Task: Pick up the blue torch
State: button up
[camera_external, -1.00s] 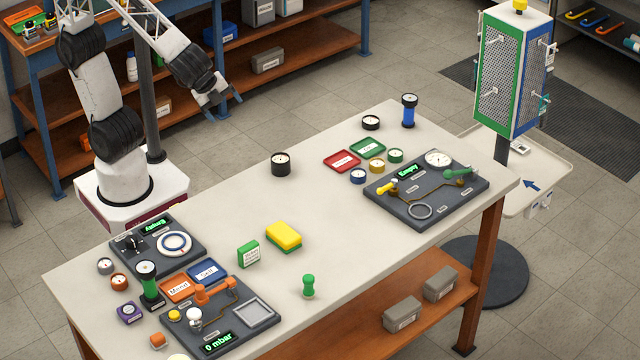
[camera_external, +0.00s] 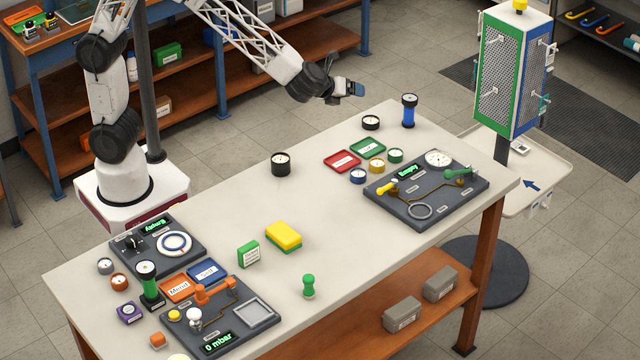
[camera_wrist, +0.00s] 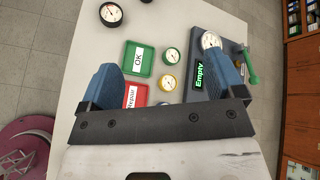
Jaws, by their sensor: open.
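The blue torch (camera_external: 409,111) stands upright near the far right corner of the table, with a black head and black base around a blue body. I cannot make it out in the wrist view. My gripper (camera_external: 352,88) is above the table's far edge, to the left of the torch and apart from it. In the wrist view my gripper (camera_wrist: 168,88) shows two blue fingers spread wide with nothing held between them. A second torch (camera_external: 149,285), green and black, stands at the left end of the table.
A black gauge (camera_external: 370,122) stands just left of the blue torch. The red tray (camera_external: 342,161), the green tray (camera_external: 367,149), small gauges and a dark panel (camera_external: 425,195) reading "Empty" lie nearer. The middle of the table (camera_external: 225,215) is mostly clear.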

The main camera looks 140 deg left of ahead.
jog(key=a+f+m+y, duration=0.1)
jog(key=a+f+m, duration=0.25)
jog(key=a, duration=0.65)
jog(key=m, duration=0.4)
send_near(409, 98)
jog(key=a, duration=0.1)
jog(key=f, duration=0.1)
jog(key=a, duration=0.1)
jog(key=shift+s+a+f+t+y, duration=0.3)
jog(key=shift+t+y, duration=0.1)
jog(key=shift+x, duration=1.25)
jog(key=shift+x, duration=2.6)
jog(key=shift+f, duration=0.1)
jog(key=c, duration=1.5)
